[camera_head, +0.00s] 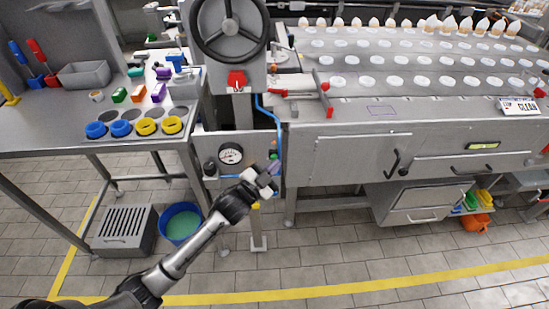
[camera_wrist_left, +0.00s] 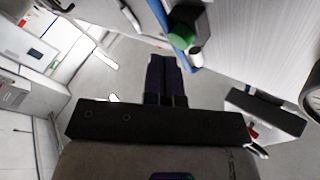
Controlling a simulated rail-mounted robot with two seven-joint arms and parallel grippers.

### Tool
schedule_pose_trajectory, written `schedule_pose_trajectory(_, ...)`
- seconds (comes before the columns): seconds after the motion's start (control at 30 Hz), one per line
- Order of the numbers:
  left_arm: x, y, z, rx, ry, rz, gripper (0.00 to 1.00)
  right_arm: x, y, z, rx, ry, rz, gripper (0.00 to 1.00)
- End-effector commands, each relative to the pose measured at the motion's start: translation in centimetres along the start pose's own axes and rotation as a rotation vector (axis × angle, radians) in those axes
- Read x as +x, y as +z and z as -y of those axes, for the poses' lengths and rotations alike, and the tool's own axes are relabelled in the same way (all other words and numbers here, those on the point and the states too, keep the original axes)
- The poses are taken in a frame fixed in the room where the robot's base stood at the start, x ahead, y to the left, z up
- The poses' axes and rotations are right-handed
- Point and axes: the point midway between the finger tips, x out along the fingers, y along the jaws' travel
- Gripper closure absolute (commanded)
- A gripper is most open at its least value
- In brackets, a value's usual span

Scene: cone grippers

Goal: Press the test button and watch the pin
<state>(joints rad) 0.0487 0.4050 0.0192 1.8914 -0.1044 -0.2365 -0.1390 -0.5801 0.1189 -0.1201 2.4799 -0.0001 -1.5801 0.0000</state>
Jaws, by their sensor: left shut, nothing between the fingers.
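A small green button (camera_head: 274,156) shows on the panel below the handwheel, beside a blue pipe (camera_head: 268,112). I take it for the test button. In the left wrist view a green round cap (camera_wrist_left: 182,42) shows just beyond my fingertips, beside a blue strip. My left gripper (camera_head: 267,178) is shut and empty, a little below the green button; its dark fingers lie together in the left wrist view (camera_wrist_left: 165,60). I cannot tell whether they touch the button. I cannot make out the pin for certain. My right gripper is not in view.
A dial gauge (camera_head: 230,154) sits left of the button. A large handwheel (camera_head: 229,28) stands above. A steel machine with rows of white cups (camera_head: 393,81) fills the right. A blue bucket (camera_head: 181,224) and slatted box (camera_head: 125,229) stand on the floor. A workbench (camera_head: 50,135) is at left.

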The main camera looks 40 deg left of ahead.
Motion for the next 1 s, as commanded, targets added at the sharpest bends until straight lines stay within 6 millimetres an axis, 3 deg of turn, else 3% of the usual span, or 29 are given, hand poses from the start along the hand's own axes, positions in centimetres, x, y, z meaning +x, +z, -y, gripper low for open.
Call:
schedule_pose_trajectory(0.5,-3.0,-2.3,-2.1,-0.002,0.001,0.000,1.00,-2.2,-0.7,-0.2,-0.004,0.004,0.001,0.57)
schedule_pose_trajectory(1.0,-3.2,-2.4,-2.3,-0.001,0.000,-0.001,1.00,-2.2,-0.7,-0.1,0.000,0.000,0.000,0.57)
